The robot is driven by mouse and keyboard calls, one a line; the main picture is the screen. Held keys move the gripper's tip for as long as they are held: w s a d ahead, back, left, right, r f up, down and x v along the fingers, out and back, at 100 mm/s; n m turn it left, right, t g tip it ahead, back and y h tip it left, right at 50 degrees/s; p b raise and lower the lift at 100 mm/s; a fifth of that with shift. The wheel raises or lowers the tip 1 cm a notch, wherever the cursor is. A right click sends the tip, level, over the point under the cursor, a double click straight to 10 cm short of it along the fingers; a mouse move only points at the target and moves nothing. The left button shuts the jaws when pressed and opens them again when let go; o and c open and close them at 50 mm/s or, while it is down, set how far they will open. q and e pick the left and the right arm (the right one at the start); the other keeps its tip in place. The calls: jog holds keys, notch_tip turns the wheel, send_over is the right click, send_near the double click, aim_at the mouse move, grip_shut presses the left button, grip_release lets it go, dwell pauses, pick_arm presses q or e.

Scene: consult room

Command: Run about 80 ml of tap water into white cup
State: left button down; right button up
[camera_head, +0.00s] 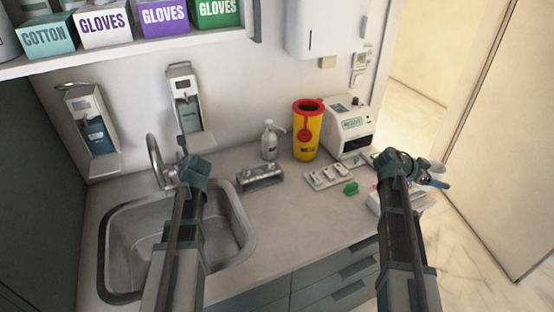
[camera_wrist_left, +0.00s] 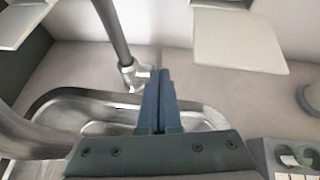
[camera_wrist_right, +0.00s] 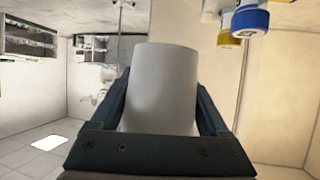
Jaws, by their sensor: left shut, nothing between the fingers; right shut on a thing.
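The white cup (camera_wrist_right: 165,88) is held between the fingers of my right gripper (camera_head: 432,177), which is shut on it. The cup fills the middle of the right wrist view; its inside is hidden. In the head view it is at the far right, beyond the counter's right end. The tap (camera_head: 153,158) stands behind the sink (camera_head: 240,225). My left gripper (camera_head: 183,152) is shut and empty beside the tap. In the left wrist view its fingertips (camera_wrist_left: 160,84) are close to the tap's base and small handle (camera_wrist_left: 135,74); I cannot tell whether they touch. No running water shows.
A dispenser (camera_head: 186,105) hangs behind the tap. A grey rack (camera_head: 260,176), pump bottle (camera_head: 269,140), yellow sharps bin (camera_head: 307,130) and white machine (camera_head: 350,130) stand to the right. A white tray (camera_head: 325,176) and green item (camera_head: 351,188) lie nearer. The counter front is clear.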

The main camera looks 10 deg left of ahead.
pick_arm(q)
jog(key=shift+w+a+r, duration=0.2)
jog(key=shift+w+a, duration=0.3)
jog(key=shift+w, duration=0.05)
pick_arm(e)
jog(key=shift+r, duration=0.2)
jog(key=shift+r+p, duration=0.7)
jog(key=shift+p, duration=0.1)
pick_arm(q)
jog(key=shift+w+a+r, duration=0.35)
jog(key=shift+w+r, duration=0.05)
jog(key=shift+w, duration=0.2)
jog(key=shift+w+a+r, duration=0.35)
jog(key=shift+w, duration=0.2)
pick_arm(e)
jog(key=shift+s, duration=0.1)
